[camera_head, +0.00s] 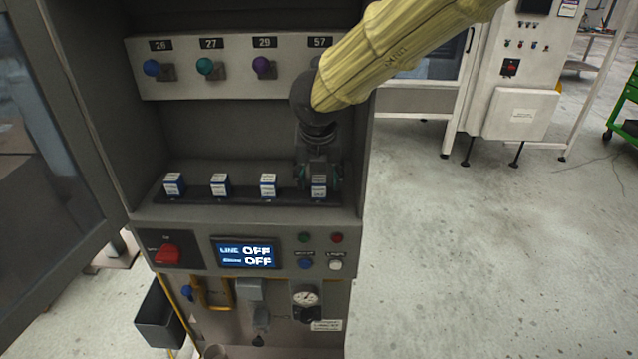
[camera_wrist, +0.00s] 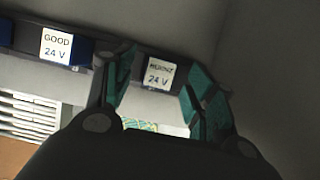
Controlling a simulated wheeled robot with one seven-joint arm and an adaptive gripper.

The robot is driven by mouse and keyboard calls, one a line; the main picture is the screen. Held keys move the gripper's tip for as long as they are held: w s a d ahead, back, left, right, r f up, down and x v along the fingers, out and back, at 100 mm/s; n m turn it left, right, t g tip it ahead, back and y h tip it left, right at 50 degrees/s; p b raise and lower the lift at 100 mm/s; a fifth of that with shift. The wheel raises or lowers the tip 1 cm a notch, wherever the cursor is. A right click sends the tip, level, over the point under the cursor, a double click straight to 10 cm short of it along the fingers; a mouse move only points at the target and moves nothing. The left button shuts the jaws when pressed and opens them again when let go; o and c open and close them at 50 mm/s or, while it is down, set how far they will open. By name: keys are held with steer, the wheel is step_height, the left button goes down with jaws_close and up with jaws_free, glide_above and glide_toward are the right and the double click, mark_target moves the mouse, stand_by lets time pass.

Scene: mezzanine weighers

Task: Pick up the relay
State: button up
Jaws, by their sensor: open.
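Several small blue relays with white labels stand in a row on a dark rail: the leftmost (camera_head: 173,184), the second (camera_head: 220,184), the third (camera_head: 268,185) and the rightmost (camera_head: 319,188). My gripper (camera_head: 319,172) reaches down at the rightmost one. In the wrist view my gripper (camera_wrist: 160,82) is open, with a green-padded finger on each side of that relay (camera_wrist: 158,73). Its label reads "24 V" under a word too blurred to read. A neighbouring relay (camera_wrist: 63,46), left of the fingers, reads "GOOD 24 V". Whether the pads touch the relay cannot be told.
Above the rail, a grey panel (camera_head: 225,85) carries coloured knobs under number plates. Below are a red switch (camera_head: 167,254), a display (camera_head: 246,255) reading OFF twice, buttons and a gauge (camera_head: 305,298). The cabinet's right wall stands close beside my gripper. Open floor lies right.

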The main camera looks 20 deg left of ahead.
steer(key=shift+x, duration=0.8)
steer(key=shift+w+f, duration=0.15)
steer(key=shift+f, duration=0.15)
steer(key=c, duration=1.2)
steer(key=shift+r, duration=0.1)
